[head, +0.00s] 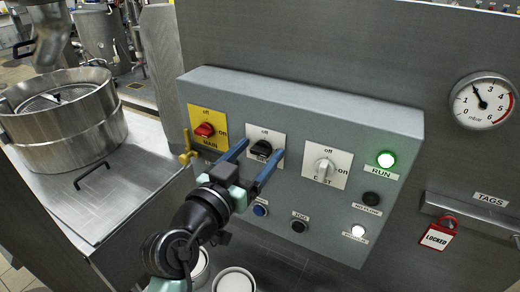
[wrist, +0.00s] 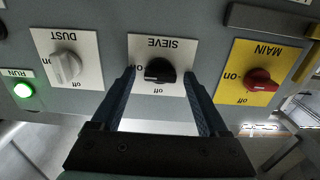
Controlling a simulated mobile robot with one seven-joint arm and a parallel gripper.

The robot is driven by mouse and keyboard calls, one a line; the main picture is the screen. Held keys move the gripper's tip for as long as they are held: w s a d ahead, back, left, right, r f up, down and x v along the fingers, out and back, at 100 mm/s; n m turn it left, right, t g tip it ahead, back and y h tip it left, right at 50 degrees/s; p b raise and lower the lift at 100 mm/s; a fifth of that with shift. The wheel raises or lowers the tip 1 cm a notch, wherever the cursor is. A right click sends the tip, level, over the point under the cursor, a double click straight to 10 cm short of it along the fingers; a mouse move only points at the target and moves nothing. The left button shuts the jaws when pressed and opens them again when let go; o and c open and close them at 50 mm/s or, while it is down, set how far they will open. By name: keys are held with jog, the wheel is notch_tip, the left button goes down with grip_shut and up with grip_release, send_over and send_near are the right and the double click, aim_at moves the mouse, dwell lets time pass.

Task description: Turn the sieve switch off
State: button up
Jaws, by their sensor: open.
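The sieve switch is a black knob (head: 262,148) on a white plate in the middle of the grey control box. In the wrist view, which is upside down, the black knob (wrist: 160,70) sits on the plate marked SIEVE. The knob lies sideways, seemingly towards "on", with "off" at the plate's other edge. My gripper (head: 259,155) is open, with one blue finger on each side of the knob. In the wrist view my gripper (wrist: 160,75) has gaps between both fingers and the knob. Whether the tips touch the plate is hard to tell.
The red MAIN switch (head: 205,130) on yellow is left of the sieve switch, the white DUST switch (head: 323,168) right. The green RUN lamp (head: 386,160) is lit. Buttons (head: 300,226) sit below. A red LOCKED tag (head: 438,236) hangs right; a steel sieve drum (head: 65,135) stands left.

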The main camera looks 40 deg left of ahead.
grip_shut()
dwell(0.3)
jog(key=n, duration=0.4)
jog(key=shift+r, duration=0.1)
jog(key=n+p, duration=0.1)
jog(key=n, duration=0.3)
jog(key=shift+a+n, duration=0.1)
jog(key=shift+n, duration=0.2)
jog(key=n+p, duration=0.1)
jog(key=n, duration=0.3)
jog(key=shift+s+n+p, duration=0.1)
jog(key=shift+n+p, duration=0.2)
jog(key=n+p, duration=0.2)
jog(key=n, duration=0.2)
jog(key=shift+a+n, duration=0.1)
jog(key=shift+n, duration=0.2)
jog(key=shift+f, duration=0.2)
